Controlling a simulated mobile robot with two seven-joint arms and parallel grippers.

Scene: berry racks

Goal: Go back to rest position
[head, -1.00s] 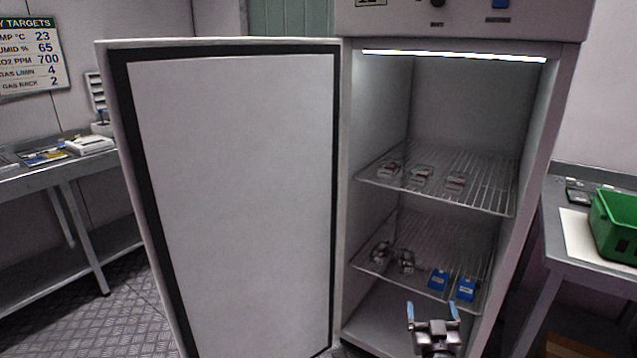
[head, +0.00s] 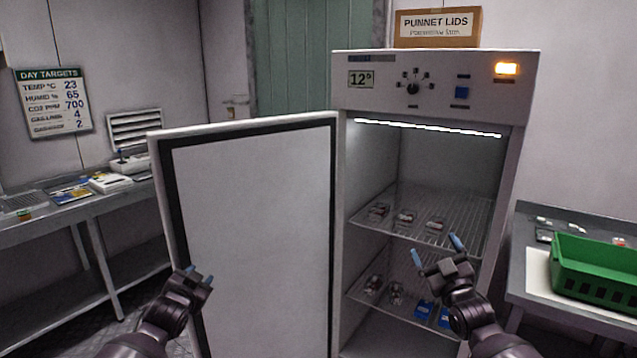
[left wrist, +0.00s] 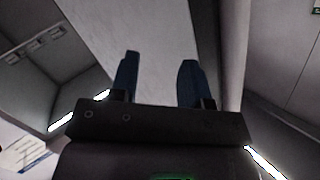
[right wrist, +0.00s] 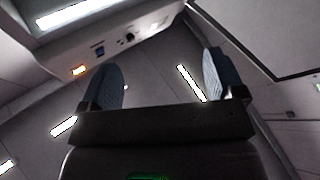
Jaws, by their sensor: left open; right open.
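My right gripper (head: 437,253) is open and empty in the head view, raised in front of the open cabinet's shelves. In the right wrist view its two blue fingers (right wrist: 163,85) stand apart with nothing between them. My left gripper (head: 199,276) is open and empty in front of the cabinet door at the lower left. In the left wrist view its fingers (left wrist: 158,82) are apart with nothing between them.
The cabinet door (head: 255,230) stands wide open to the left. The upper wire shelf (head: 465,233) and lower shelf hold several small punnets and blue boxes (head: 424,309). A green crate (head: 600,272) sits on the right bench. A steel bench (head: 60,222) stands left.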

